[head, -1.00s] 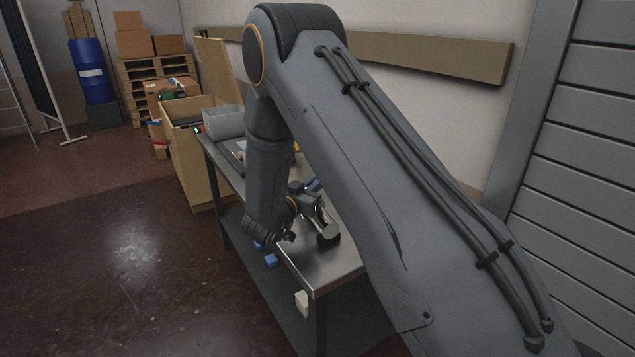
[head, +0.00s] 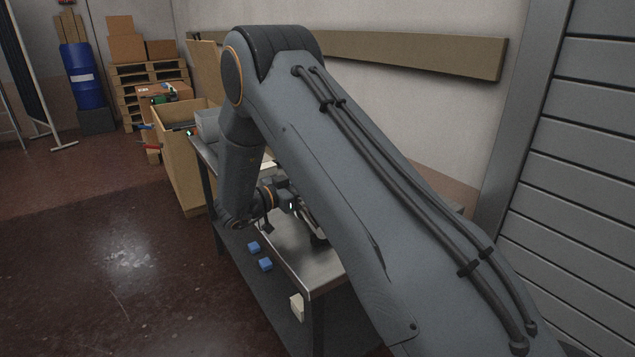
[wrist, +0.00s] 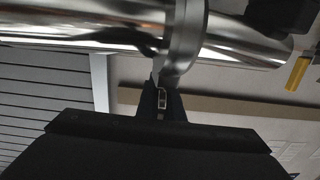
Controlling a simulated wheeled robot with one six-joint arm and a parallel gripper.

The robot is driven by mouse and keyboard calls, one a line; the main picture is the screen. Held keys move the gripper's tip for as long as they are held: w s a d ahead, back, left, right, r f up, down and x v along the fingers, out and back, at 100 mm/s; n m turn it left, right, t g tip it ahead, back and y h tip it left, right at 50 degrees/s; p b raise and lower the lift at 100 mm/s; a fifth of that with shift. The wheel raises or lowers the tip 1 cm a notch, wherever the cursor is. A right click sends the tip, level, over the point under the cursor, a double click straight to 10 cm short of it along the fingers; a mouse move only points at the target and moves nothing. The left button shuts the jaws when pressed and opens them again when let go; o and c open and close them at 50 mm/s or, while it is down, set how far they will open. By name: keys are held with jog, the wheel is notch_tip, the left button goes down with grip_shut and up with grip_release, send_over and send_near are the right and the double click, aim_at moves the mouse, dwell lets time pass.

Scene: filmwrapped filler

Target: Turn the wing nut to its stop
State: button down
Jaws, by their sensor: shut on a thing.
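In the wrist view my gripper (wrist: 161,98) points up at a shiny metal cylinder (wrist: 80,25) with a pale ring-shaped flange (wrist: 187,40) around it. The narrow dark fingers are shut on a small metal piece just under the flange. I take this piece to be a wing of the wing nut; the rest of the nut cannot be made out. In the head view my wrist is over the steel workbench (head: 318,278), and my arm hides the fingertips and most of the metal fitting.
Blue blocks (head: 265,264) and a cream block (head: 297,307) lie on the bench's lower shelf. An open wooden crate (head: 180,165) stands beyond the bench. A yellow piece (wrist: 297,73) shows at right in the wrist view. The floor left of the bench is clear.

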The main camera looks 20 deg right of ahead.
jog(key=c, duration=1.9)
grip_release()
jog(key=shift+b+v, duration=0.75)
jog(key=shift+v, duration=3.15)
jog(key=shift+r, duration=0.1)
